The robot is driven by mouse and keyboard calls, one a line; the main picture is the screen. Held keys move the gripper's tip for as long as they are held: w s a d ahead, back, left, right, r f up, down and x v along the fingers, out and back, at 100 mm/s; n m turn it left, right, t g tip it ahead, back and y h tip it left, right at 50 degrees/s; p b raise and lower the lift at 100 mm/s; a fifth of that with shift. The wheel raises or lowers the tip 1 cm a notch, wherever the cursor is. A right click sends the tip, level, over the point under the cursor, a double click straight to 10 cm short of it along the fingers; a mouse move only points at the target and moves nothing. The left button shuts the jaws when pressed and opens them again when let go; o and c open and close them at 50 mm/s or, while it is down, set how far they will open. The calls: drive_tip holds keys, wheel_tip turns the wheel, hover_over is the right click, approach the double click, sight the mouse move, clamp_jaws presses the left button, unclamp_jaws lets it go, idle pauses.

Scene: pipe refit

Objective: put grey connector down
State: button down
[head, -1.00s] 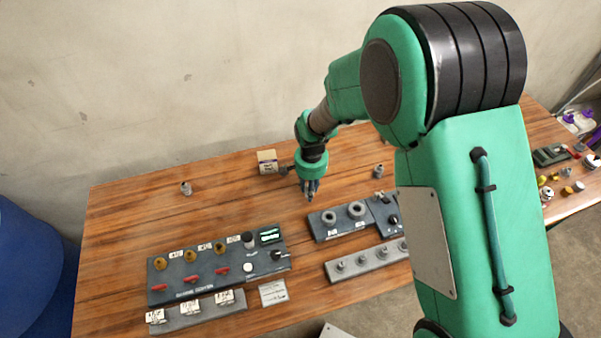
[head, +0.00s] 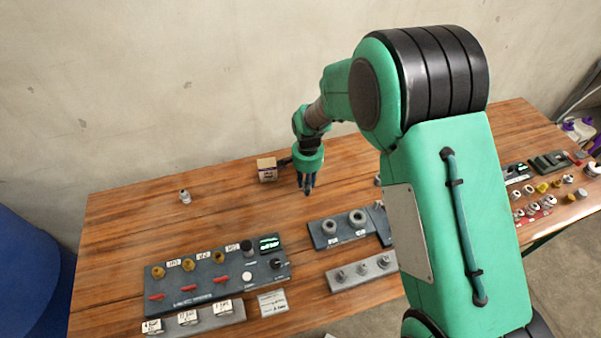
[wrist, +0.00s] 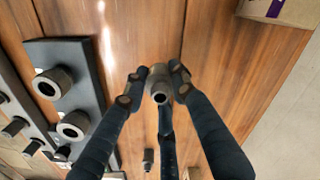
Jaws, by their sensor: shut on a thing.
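My gripper (head: 307,188) is above the wooden table, between the small box at the back and the grey block with two rings. In the wrist view my gripper (wrist: 152,85) has its dark fingers closed around the grey connector (wrist: 159,88), a short hollow cylinder with its open end facing the camera. In the head view the connector is too small and covered by the fingers to make out. I cannot tell whether it touches the table.
A cardboard box (head: 267,170) stands behind my gripper. A dark block with two grey rings (head: 343,239) and a pegged rail (head: 362,271) are in front. A valve panel (head: 215,285) is at left. A small grey fitting (head: 185,196) stands back left. Bare wood surrounds my gripper.

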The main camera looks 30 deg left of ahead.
drive_tip(key=w+a, duration=0.2)
drive_tip(key=w+a+b, duration=0.1)
drive_tip(key=w+a, duration=0.1)
drive_tip(key=w, duration=0.1)
drive_tip(key=w+a+f, duration=0.1)
drive_tip(key=w+a, duration=0.1)
drive_tip(key=shift+w+a, duration=0.2)
drive_tip(key=shift+w, duration=0.05)
drive_tip(key=shift+f+b, duration=0.85)
drive_tip(key=shift+f, duration=0.85)
drive_tip(key=shift+f, duration=0.1)
drive_tip(key=c, duration=1.4)
unclamp_jaws()
wheel_tip(320, 180, up, 12)
drive_tip(key=p, duration=0.3)
